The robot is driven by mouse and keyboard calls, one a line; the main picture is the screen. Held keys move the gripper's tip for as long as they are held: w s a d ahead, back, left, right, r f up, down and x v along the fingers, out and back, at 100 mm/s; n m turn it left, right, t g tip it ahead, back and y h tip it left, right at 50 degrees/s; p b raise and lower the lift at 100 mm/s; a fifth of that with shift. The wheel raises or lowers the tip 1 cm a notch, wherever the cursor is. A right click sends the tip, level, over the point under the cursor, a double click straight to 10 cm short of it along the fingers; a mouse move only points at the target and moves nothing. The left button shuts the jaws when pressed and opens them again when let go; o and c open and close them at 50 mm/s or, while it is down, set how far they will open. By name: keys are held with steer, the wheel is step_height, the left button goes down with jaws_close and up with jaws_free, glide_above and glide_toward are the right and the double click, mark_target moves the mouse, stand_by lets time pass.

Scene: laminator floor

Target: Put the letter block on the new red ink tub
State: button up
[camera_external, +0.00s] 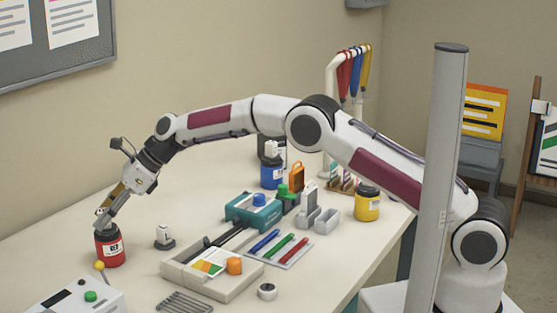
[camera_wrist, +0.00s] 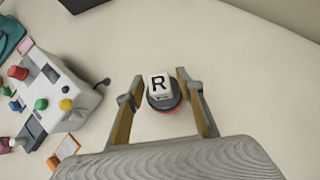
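The red ink tub (camera_external: 110,250) stands on the table at the left, with a pale label. In the wrist view, the letter block (camera_wrist: 159,86), white with a black R, sits on the tub's dark lid (camera_wrist: 165,103), with a red edge showing below it. My gripper (camera_wrist: 156,77) is open, its two fingers on either side of the block with a gap at each side. In the external view, my gripper (camera_external: 101,220) is low over the tub's top and largely hides the block.
A small white block on a dark base (camera_external: 164,237) stands right of the tub. A white control box (camera_external: 75,300) with a yellow ball knob is in front. A blue tub (camera_external: 272,175), yellow tub (camera_external: 367,205) and tray (camera_external: 190,278) lie further right. Table behind the red tub is clear.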

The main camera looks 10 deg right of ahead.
steer(key=v, duration=1.2)
stand_by(0.3)
stand_by(0.8)
steer(key=w+d+r+n+t+h, duration=0.1)
steer(key=d+r+n, duration=0.25)
steer(key=d, duration=0.85)
steer(key=d+r+n+t+h, duration=0.15)
steer(key=d+r, duration=0.25)
steer(key=d, duration=0.7)
steer(key=w+d+r+n+t+h, duration=0.1)
steer(key=d+r+n, duration=0.25)
steer(key=d, duration=0.85)
steer(key=s+d+n+t+h, duration=0.1)
steer(key=s+d+n, duration=0.1)
steer(key=s+d, duration=0.5)
steer(key=s+d+n+t+h, duration=0.1)
steer(key=s+d+n, duration=0.15)
steer(key=d, duration=0.85)
steer(key=s+d+f+n+h, duration=0.3)
steer(key=s+d+f+n, duration=0.2)
steer(key=s+d, duration=0.7)
steer(key=shift+f, duration=0.4)
